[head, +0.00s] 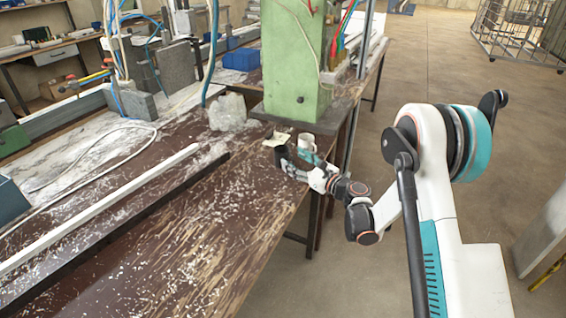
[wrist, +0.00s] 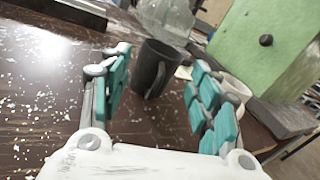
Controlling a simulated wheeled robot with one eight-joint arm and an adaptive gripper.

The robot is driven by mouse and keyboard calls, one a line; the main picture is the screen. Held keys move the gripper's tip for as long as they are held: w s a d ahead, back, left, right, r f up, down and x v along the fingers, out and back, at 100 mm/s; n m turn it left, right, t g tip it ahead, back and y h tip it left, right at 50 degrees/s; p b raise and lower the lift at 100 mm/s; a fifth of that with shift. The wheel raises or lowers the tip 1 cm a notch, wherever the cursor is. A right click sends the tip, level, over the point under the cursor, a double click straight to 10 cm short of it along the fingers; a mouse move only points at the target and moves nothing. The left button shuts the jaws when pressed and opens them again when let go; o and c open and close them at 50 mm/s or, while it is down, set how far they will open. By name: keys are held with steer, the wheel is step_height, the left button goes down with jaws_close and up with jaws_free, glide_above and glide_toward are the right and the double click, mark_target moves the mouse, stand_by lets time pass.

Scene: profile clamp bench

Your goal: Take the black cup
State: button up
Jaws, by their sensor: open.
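The black cup (wrist: 155,70) stands upright on the dark bench in the wrist view, ahead of my gripper and between the lines of its two fingers. In the head view the black cup (head: 281,153) is small and partly covered by my gripper. My gripper (wrist: 158,92) is open and empty, with teal finger pads on both sides. It also shows in the head view (head: 298,165), low over the bench's right edge. I cannot tell whether a finger touches the cup.
A white cup (head: 306,142) stands close to the black cup, near the right finger; it shows in the wrist view (wrist: 236,88). A clear plastic bag or bottle (wrist: 168,18) is behind. A green machine column (head: 292,60) rises behind.

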steer(key=shift+x, duration=1.35)
jaws_close()
